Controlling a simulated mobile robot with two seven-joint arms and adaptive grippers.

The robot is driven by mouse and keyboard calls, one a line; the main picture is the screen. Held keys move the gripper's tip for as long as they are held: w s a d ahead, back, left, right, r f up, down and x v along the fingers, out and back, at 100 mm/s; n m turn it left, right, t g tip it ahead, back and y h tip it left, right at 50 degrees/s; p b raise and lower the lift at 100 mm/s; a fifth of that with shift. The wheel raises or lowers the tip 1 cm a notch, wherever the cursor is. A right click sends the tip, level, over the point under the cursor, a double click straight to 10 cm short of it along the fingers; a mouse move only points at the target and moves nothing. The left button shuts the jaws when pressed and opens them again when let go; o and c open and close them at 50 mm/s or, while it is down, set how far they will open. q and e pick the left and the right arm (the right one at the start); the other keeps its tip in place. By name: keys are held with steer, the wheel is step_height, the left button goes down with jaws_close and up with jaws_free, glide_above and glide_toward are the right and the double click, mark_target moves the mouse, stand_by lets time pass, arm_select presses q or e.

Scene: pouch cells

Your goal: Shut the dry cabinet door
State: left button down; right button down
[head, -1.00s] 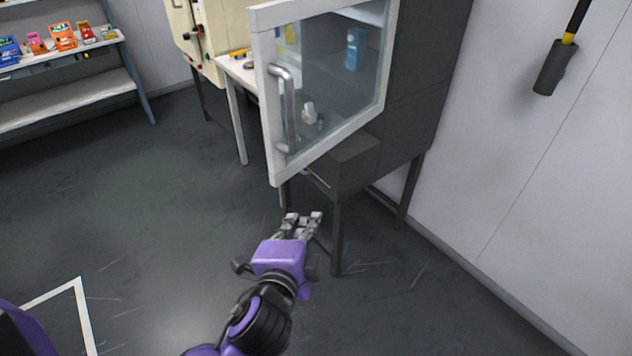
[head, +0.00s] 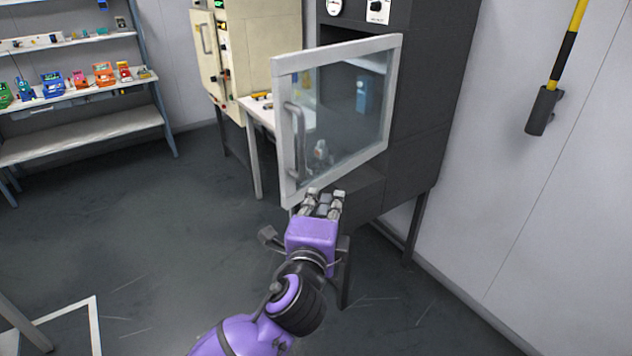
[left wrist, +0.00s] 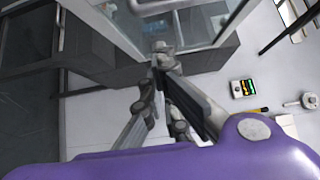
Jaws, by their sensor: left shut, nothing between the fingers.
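The dry cabinet (head: 425,110) is a dark grey box on legs at the right of the head view. Its white-framed glass door (head: 345,52) stands open, swung out toward the left. A grey bar handle (head: 294,140) is on the door's left side. My left gripper (head: 323,198) is shut and empty at the door's lower edge, overlapping it in the picture. I cannot tell whether it touches. The left wrist view shows the closed fingers (left wrist: 161,58) close below the door's glass (left wrist: 202,22). My right gripper is out of view.
A cream cabinet (head: 222,60) and a white table (head: 256,112) stand behind the door. Shelves with several coloured items (head: 80,85) are at the far left. A yellow-and-black handled tool (head: 560,65) hangs on the right wall.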

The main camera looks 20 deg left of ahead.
arm_select(q)
steer(key=w+a, duration=0.3)
steer(key=w, duration=0.2)
steer(key=shift+w+a+p, duration=0.2)
steer(key=shift+w+p, duration=0.15)
